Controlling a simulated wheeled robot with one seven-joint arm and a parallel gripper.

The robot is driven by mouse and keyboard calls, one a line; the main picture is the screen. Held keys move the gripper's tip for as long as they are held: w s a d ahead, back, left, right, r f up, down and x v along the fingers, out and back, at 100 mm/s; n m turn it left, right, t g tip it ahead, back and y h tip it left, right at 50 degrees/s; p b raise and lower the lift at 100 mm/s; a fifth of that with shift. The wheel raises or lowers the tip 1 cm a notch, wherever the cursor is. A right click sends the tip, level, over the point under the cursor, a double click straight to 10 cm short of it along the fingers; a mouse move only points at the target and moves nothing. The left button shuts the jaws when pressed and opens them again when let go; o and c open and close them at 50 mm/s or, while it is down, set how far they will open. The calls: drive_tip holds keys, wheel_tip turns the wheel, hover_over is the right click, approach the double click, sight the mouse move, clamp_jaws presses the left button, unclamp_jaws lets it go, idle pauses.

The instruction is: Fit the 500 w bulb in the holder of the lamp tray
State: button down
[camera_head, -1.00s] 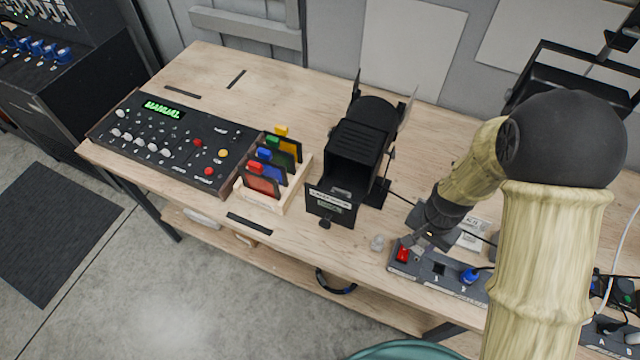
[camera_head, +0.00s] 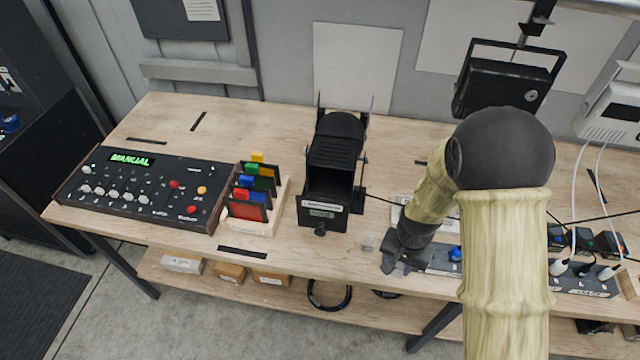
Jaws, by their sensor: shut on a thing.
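A black lantern (camera_head: 335,160) stands mid-bench, its rear open toward me. Its labelled tray front (camera_head: 323,213) with a black knob (camera_head: 320,229) faces the bench's front edge. The bulb holder inside is too dark to make out. My gripper (camera_head: 394,264) points down near the front edge, right of the lantern, at the left end of the grey socket strip. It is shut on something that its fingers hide. I cannot tell whether that is the 500 w bulb. A small clear object (camera_head: 369,242), perhaps a bulb, sits on the bench just left of my gripper.
A rack of coloured filters (camera_head: 258,195) and a control desk reading MANUAL (camera_head: 145,185) stand left of the lantern. A cable runs right from the lantern. The socket strip (camera_head: 440,260) and black plugs (camera_head: 580,241) are on the right. Bare bench lies before the lantern.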

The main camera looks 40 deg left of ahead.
drive_tip(key=w+d+f+m, duration=0.1)
drive_tip(key=w+d+f, duration=0.15)
drive_tip(key=d, duration=0.45)
drive_tip(key=w+d+f, duration=0.2)
drive_tip(key=w+d, duration=0.2)
drive_tip(key=d, duration=0.3)
drive_tip(key=w+d+f+m, duration=0.15)
drive_tip(key=w+d, duration=0.25)
drive_tip(key=d, duration=0.4)
drive_tip(key=d+f+b, duration=0.4)
drive_tip(key=f+b, duration=0.3)
drive_tip(key=f, duration=0.1)
drive_tip(key=shift+d, duration=0.25)
drive_tip(key=shift+w+n, duration=0.1)
drive_tip(key=shift+n, duration=0.15)
